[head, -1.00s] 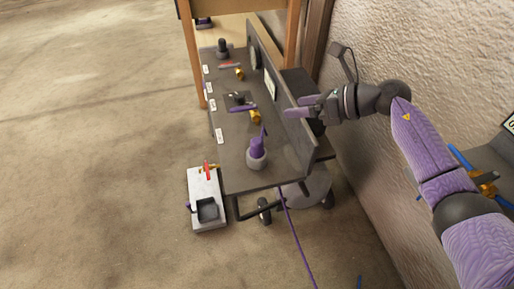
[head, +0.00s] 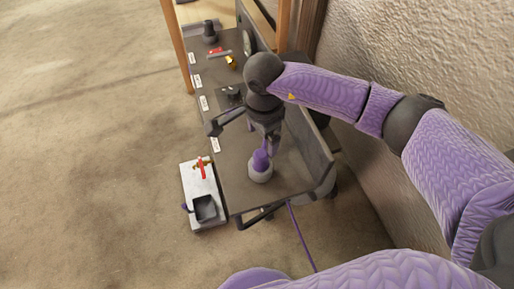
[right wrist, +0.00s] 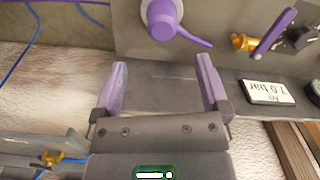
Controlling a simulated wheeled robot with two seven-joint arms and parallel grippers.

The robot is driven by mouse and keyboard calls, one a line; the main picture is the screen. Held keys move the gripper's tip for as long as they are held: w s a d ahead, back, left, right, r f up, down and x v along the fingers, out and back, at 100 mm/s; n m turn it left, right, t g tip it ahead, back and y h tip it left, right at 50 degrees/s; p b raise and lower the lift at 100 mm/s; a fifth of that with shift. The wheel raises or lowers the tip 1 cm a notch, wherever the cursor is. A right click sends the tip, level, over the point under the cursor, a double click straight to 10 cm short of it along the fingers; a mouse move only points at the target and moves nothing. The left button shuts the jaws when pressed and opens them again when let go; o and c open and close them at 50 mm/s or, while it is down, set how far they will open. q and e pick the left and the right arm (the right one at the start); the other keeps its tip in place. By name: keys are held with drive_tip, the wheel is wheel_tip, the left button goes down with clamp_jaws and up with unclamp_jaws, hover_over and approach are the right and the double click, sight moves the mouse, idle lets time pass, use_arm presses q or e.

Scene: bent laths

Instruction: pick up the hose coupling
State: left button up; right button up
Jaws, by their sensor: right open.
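In the head view my right gripper (head: 266,143) points down over the near part of the bench, behind the purple-topped pot (head: 260,168), and that fitting is hidden behind my arm. Another brass piece (head: 231,62) lies farther back; I cannot tell for sure which is the coupling. My left gripper is out of view.
The bench (head: 232,168) has a raised back panel along its right side. A pale box (head: 196,180) with a red lever stands at front left. A rough wall is at right.

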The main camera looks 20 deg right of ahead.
sight(261, 154)
wheel_tip(261, 154, down, 9)
drive_tip(key=b, duration=0.3)
drive_tip(key=shift+w+a+r+b, duration=0.1)
drive_tip(key=shift+r+b, duration=0.1)
drive_tip(key=shift+b, duration=0.15)
drive_tip(key=shift+f, duration=0.15)
drive_tip(key=shift+c, duration=1.6)
drive_tip(key=c, duration=1)
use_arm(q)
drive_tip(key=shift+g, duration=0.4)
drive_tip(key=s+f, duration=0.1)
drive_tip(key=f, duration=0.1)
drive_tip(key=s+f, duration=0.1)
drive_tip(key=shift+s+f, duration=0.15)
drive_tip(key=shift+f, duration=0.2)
use_arm(e)
clamp_jaws()
